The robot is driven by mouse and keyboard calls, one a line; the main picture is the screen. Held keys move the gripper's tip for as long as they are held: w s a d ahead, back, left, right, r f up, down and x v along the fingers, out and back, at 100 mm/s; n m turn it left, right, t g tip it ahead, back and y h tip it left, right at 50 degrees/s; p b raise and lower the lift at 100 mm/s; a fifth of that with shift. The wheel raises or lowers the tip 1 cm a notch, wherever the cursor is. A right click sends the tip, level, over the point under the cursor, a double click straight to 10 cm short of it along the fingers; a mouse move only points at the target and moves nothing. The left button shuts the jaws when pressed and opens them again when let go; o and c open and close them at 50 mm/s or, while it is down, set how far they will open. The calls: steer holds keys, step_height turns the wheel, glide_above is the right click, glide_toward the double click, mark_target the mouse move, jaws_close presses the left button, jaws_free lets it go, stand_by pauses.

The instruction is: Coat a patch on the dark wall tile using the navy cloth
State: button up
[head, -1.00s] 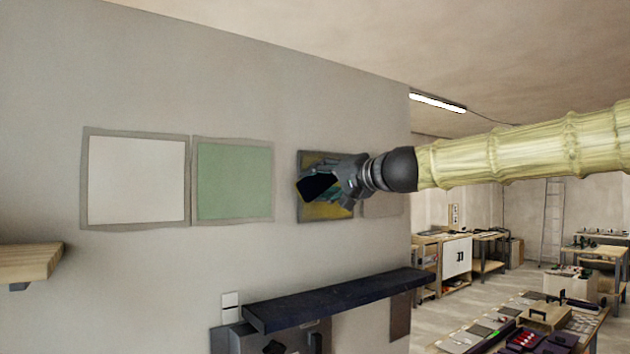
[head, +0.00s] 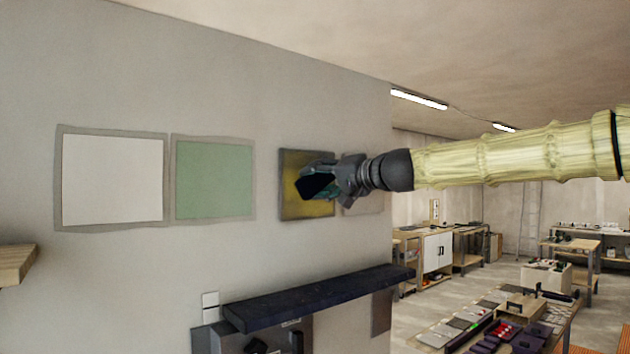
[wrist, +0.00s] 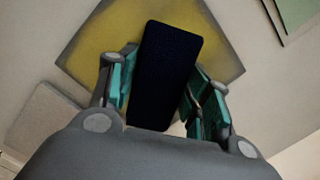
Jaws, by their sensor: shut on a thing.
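The wall tile (head: 290,163) hangs right of the green tile and is mostly yellow inside a dark grey border. It fills the upper part of the wrist view (wrist: 95,42), yellow in the middle and grey at the edges. My gripper (head: 335,180) is in front of the tile and hides part of it. Its teal-padded fingers (wrist: 162,85) are shut on the dark navy cloth (wrist: 166,60), a flat piece that sticks out toward the tile. The cloth (head: 316,186) looks nearly black in the head view. I cannot tell whether it touches the tile.
A white tile (head: 112,180) and a green tile (head: 214,180) hang to the left. A pale tile (head: 365,198) is partly hidden right of the yellow one. A dark shelf (head: 315,299) juts out below. Workbenches (head: 425,250) stand at the back right.

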mark_target(284, 171)
steer(key=shift+w+d, duration=0.1)
steer(key=shift+w+d+r+p, duration=0.3)
steer(key=shift+w+d, duration=0.2)
steer(key=shift+d, duration=0.2)
steer(key=shift+w+d+r+p, duration=0.25)
steer(key=shift+w+d+r, duration=0.15)
steer(key=shift+w+d, duration=0.2)
steer(key=shift+w+d+r+p, duration=0.25)
steer(key=shift+w+d+r, duration=0.15)
steer(key=shift+d, duration=0.35)
steer(key=shift+s+a+r+b, duration=0.1)
steer(key=shift+s+a+b, duration=0.65)
steer(key=shift+s+a, duration=0.75)
steer(key=shift+s+a+f+b, duration=0.1)
steer(key=shift+s+a+b, duration=0.75)
steer(key=shift+a, duration=1.1)
steer(key=shift+s+a+r+b, duration=0.1)
steer(key=shift+s+a+b, duration=0.55)
steer(key=shift+s+a, duration=0.9)
steer(key=shift+w+a, duration=0.15)
steer(key=shift+s+a+f+b+v, duration=0.15)
steer(key=shift+b+v, duration=0.2)
steer(key=shift+v, duration=1.1)
steer(key=shift+s+a+f+b+v, duration=0.1)
steer(key=shift+b+v, duration=0.2)
steer(key=shift+v, duration=1.2)
steer(key=shift+v, duration=1.5)
